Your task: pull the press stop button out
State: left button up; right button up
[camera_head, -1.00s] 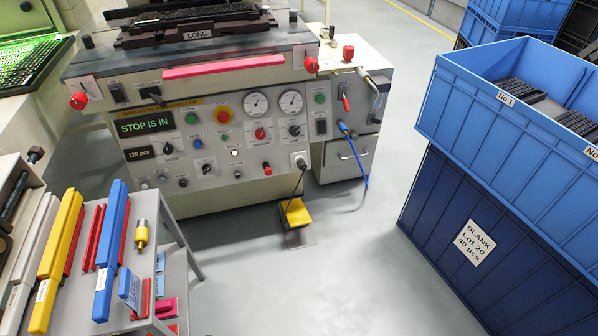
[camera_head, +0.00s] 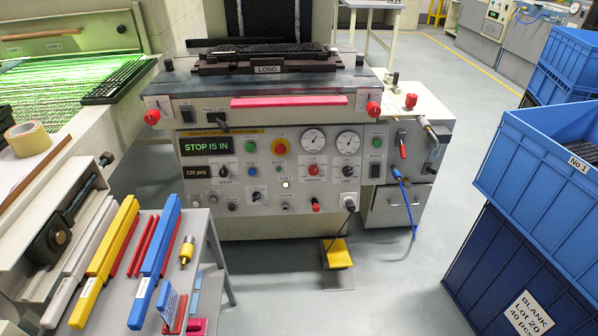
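The press (camera_head: 222,170) stands in the middle of the view, its front panel facing me. Two white dials sit just to the right of the button. Neither of my grippers shows in this view.
Blue crates (camera_head: 538,180) stand at the right, the lower labelled BLANK Lot 20. A low grey table (camera_head: 205,240) with coloured bars stands at the front left. A yellow pedal (camera_head: 338,253) lies on the floor before the press. Grey floor (camera_head: 390,295) is clear in the middle.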

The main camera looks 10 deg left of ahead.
aim_at(279, 148)
jog(key=i+l, duration=0.25)
jog(key=i, duration=0.25)
jog(key=i+l+u, duration=0.15)
jog(key=u, duration=0.25)
jog(key=i+l+u, duration=0.25)
jog(key=u, duration=0.15)
jog(key=i+l+u, duration=0.25)
jog(key=u, duration=1.2)
